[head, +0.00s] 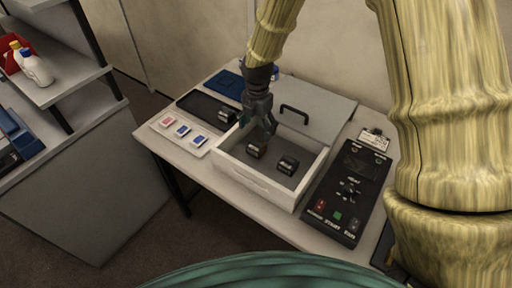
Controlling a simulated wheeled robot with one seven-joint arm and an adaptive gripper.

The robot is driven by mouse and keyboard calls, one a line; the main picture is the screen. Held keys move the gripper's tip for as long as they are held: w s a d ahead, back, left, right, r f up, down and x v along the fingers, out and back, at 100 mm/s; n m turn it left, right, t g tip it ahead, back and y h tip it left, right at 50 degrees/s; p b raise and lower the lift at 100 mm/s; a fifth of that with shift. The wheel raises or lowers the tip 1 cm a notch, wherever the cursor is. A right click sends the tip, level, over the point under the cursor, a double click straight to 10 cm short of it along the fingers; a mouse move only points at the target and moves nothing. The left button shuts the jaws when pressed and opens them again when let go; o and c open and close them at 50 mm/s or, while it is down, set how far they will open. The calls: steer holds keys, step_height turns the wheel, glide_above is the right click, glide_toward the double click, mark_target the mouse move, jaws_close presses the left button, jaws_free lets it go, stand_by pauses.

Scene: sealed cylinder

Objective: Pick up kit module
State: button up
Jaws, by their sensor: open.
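Several small dark modules are in the head view, and I cannot tell which one is the kit module. One module (257,150) with a reddish mark lies in the white open box (243,181), just under my gripper. A second module (288,165) lies to its right in the same box. A third module (227,117) sits on the dark tray (203,108) at the left. My gripper (258,133) points down over the box's left part and is open. Whether its fingertips touch the module below is too small to tell.
A black control panel (348,188) with buttons stands right of the box. A grey lid (312,117) with a black handle is behind it. Cards (182,130) lie on a pale strip at the left. A shelf (70,88) with bottles stands further left.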

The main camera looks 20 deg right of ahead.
mark_target(256, 141)
step_height(256, 141, down, 2)
steer(key=shift+w+f, duration=0.1)
steer(key=shift+a+f+p, duration=0.1)
steer(key=shift+f+p, duration=1.45)
steer(key=shift+f, duration=1.7)
steer(key=c, duration=1.2)
